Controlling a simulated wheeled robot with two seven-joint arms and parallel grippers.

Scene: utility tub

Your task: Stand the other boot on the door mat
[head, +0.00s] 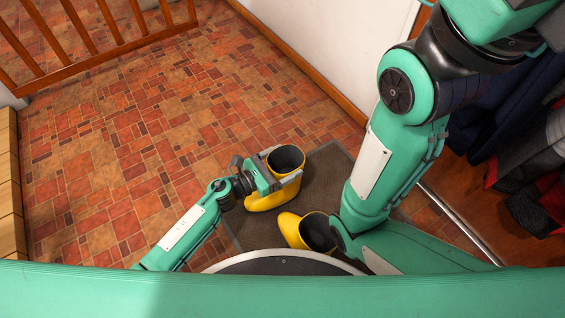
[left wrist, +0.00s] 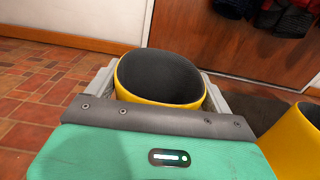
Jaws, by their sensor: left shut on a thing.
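A yellow boot (head: 287,159) with a dark lining is upright between the fingers of my left gripper (head: 280,172), its toe pointing left. My left gripper is shut on its shaft; in the left wrist view the boot's opening (left wrist: 160,76) sits between the two fingers. The boot is at the left part of the dark door mat (head: 328,168); I cannot tell whether its sole touches the mat. The other yellow boot (head: 291,228) stands on the mat nearer to me, partly hidden by my right arm. It also shows in the left wrist view (left wrist: 296,143). My right gripper is out of view.
A white wall (head: 330,40) stands behind the mat. A wooden railing (head: 100,45) is at the back left. The tiled floor (head: 130,150) left of the mat is clear.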

